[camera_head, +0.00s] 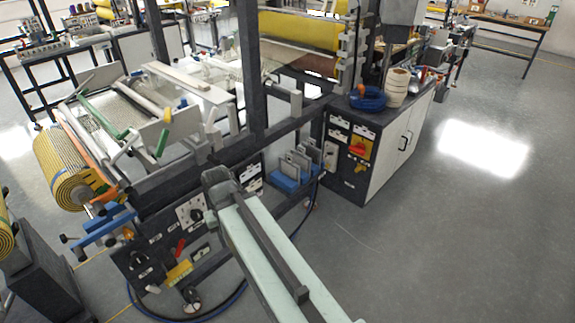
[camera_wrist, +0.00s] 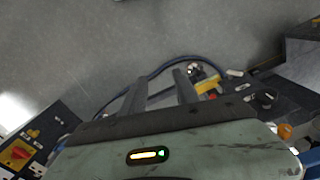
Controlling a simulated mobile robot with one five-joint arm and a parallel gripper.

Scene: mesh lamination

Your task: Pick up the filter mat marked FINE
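No mat with a readable FINE mark shows in either view. In the head view, several thin grey upright plates (camera_head: 300,160) stand in a blue holder (camera_head: 286,183) on the machine's lower side; they may be the filter mats, but no lettering on them can be read. My arm reaches up to the left of this holder, and my gripper cannot be made out there. In the wrist view my gripper (camera_wrist: 159,82) has its two dark fingers apart, with nothing between them but floor and a dark hose beyond.
The laminating machine with a yellow-black roll (camera_head: 62,168) fills the left. A cabinet (camera_head: 365,155) with a blue cable coil (camera_head: 367,98) and stacked white rolls (camera_head: 396,87) stands right of the holder. A hose (camera_head: 235,297) lies on the floor. The floor at right is clear.

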